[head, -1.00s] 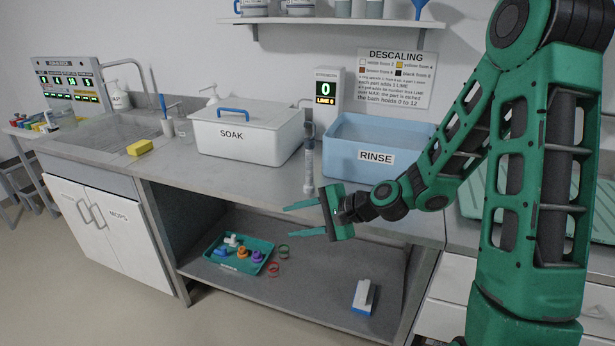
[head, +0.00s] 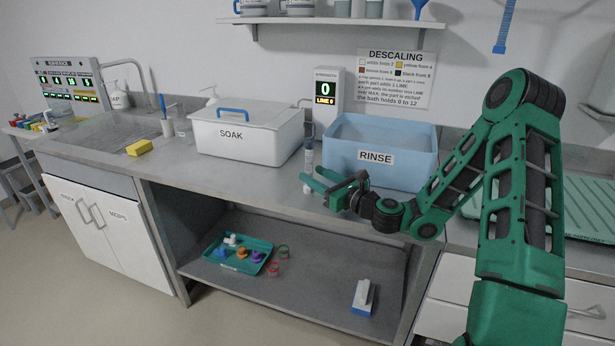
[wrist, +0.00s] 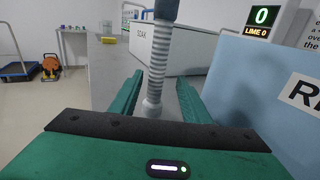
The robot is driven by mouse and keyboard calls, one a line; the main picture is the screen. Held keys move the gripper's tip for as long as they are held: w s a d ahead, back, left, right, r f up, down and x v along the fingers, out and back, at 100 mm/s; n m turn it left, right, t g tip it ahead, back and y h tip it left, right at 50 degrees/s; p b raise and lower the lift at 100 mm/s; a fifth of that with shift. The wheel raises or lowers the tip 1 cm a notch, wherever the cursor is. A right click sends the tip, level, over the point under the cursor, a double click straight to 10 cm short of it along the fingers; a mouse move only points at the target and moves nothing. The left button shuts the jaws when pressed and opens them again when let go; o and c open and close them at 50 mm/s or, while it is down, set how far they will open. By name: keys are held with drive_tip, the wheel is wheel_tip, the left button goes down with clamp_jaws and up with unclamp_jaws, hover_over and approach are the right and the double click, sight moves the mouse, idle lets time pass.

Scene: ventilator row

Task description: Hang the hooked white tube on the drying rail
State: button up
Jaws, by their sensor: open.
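A ribbed whitish tube (head: 309,157) stands upright on the counter between the soak tub and the rinse tub, below the strength display. In the wrist view, the ribbed tube (wrist: 157,62) has a dark grey upper part and a rounded pale lower end. My gripper (head: 311,177) is open at the tube's lower part, just above the counter. In the wrist view the tube appears between my two green fingers (wrist: 160,80), with a gap on each side. I cannot identify a drying rail in either view.
The white soak tub (head: 250,140) is left of the tube, and the blue rinse tub (head: 405,170) is close on its right. A teal tray (head: 210,257) of small parts is on the lower shelf. The counter front (head: 250,180) is clear.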

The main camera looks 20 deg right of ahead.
drive_tip(key=x, duration=0.5)
drive_tip(key=shift+a+r, duration=0.15)
drive_tip(key=shift+a, duration=0.2)
drive_tip(key=shift+w+a, duration=0.15)
drive_tip(key=shift+w, duration=0.3)
clamp_jaws()
